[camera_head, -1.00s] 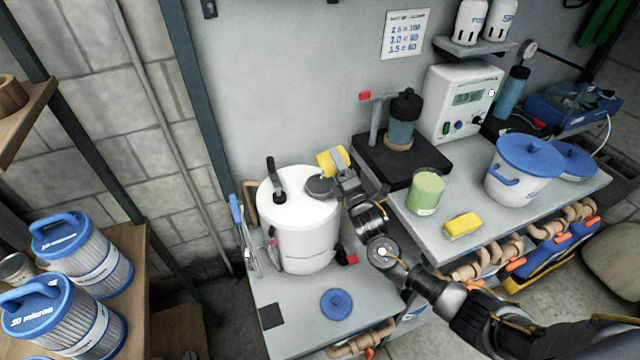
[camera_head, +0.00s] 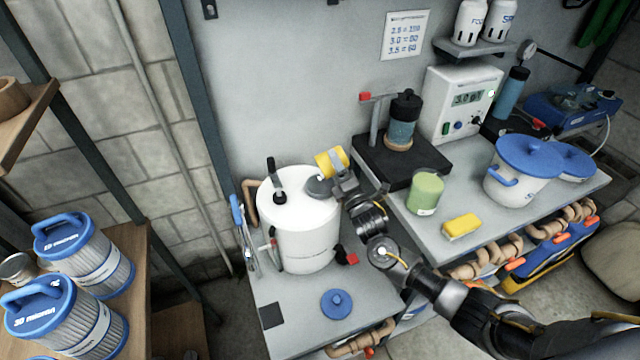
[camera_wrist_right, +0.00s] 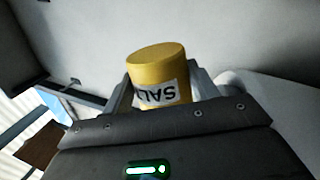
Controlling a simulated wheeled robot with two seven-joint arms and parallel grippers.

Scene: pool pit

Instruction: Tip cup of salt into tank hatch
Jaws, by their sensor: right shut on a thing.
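My right gripper (camera_head: 340,180) is shut on a yellow cup (camera_head: 328,163) above the right side of the white tank (camera_head: 298,228). The right wrist view shows the cup (camera_wrist_right: 158,80) between the fingers, with a white label reading SALT partly hidden and upside down. The cup is tilted in the head view, beside a dark grey round part (camera_head: 316,187) on the tank top, which may be the hatch cover; the opening itself is hidden. Whether salt is falling cannot be seen. My left gripper is not in view.
A blue round lid (camera_head: 337,303) lies on the bench in front of the tank. A green container (camera_head: 426,193) and a yellow sponge (camera_head: 462,226) stand right of my arm. A black stand (camera_head: 386,162) is behind them. Blue-capped filter cartridges (camera_head: 85,258) are at the left.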

